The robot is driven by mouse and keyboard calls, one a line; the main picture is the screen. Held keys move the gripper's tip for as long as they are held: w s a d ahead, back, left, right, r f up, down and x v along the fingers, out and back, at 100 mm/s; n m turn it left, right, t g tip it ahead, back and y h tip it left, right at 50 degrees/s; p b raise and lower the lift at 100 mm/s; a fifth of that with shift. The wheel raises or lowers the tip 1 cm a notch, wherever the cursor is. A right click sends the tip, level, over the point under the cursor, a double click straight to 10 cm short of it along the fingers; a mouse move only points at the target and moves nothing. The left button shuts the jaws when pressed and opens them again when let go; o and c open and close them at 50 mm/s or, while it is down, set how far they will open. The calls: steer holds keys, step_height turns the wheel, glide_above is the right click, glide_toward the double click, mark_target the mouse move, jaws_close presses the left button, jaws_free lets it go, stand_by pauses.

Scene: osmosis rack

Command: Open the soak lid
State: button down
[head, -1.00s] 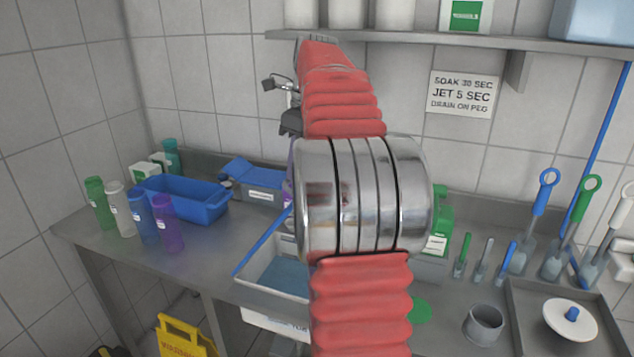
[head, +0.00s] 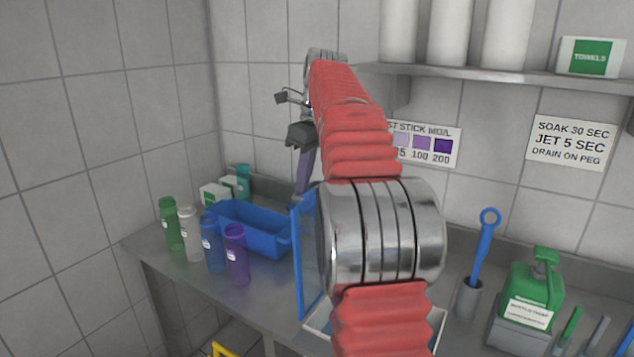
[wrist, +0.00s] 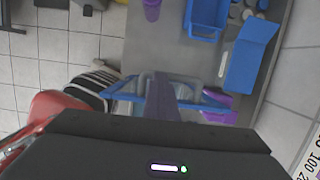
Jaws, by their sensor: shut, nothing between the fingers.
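The soak lid (head: 308,255) is a clear panel in a blue frame. In the head view it stands steeply raised at the left side of the pale soak tray (head: 318,322), partly hidden by my arm. The lid's blue frame (wrist: 125,97) also shows in the wrist view, below my fingers. My gripper (head: 302,188) is shut and empty; its purple fingers point down near the lid's upper edge. In the wrist view, the shut fingers (wrist: 162,88) lie across the middle of the lid. I cannot tell whether they touch it.
A blue tub (head: 255,240) and several bottles, including a purple one (head: 237,255), stand left of the lid. A green jug (head: 533,290) and a blue-handled brush (head: 480,250) stand to the right. The wall shelf (head: 490,77) is above.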

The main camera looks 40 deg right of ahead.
steer(key=shift+x, duration=0.8)
steer(key=shift+s+d+g, duration=0.2)
steer(key=shift+s+g, duration=0.1)
steer(key=shift+s, duration=0.05)
steer(key=shift+r, duration=0.1)
step_height(320, 180, up, 8)
steer(key=s, duration=0.1)
steer(key=shift+r, duration=0.25)
steer(key=shift+s, duration=0.15)
